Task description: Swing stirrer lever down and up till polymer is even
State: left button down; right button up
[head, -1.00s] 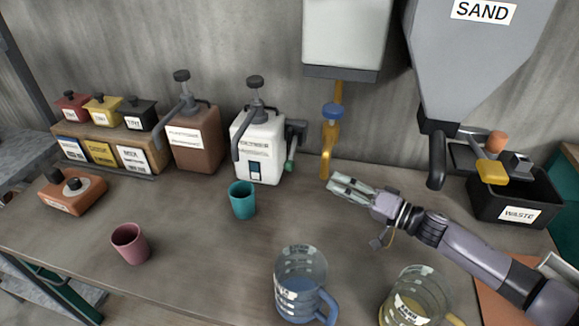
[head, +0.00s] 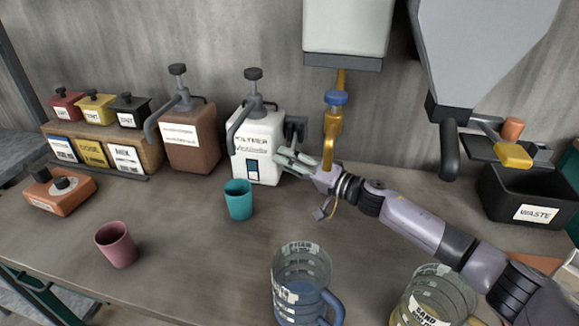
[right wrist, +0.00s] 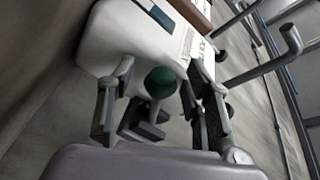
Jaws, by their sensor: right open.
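The white polymer container (head: 258,155) stands at the back of the bench, with a dark pump on top and a small blue window in its front. The stirrer lever shows in the right wrist view as a green ball knob (right wrist: 161,81) on a pale stem, beside the white container (right wrist: 120,40). In the head view my gripper hides the knob; part of the dark bracket (head: 296,128) shows. My right gripper (head: 283,160) is open at the container's right side. In the right wrist view its fingers (right wrist: 160,70) lie either side of the knob. My left gripper is not in view.
A teal cup (head: 238,200) stands just in front of the container. A brown pump container (head: 190,140) is to its left. A yellow tap (head: 331,135) hangs close behind my right gripper. Two clear jugs stand at the front, one (head: 300,275) with a blue handle.

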grip_shut()
dwell(0.6)
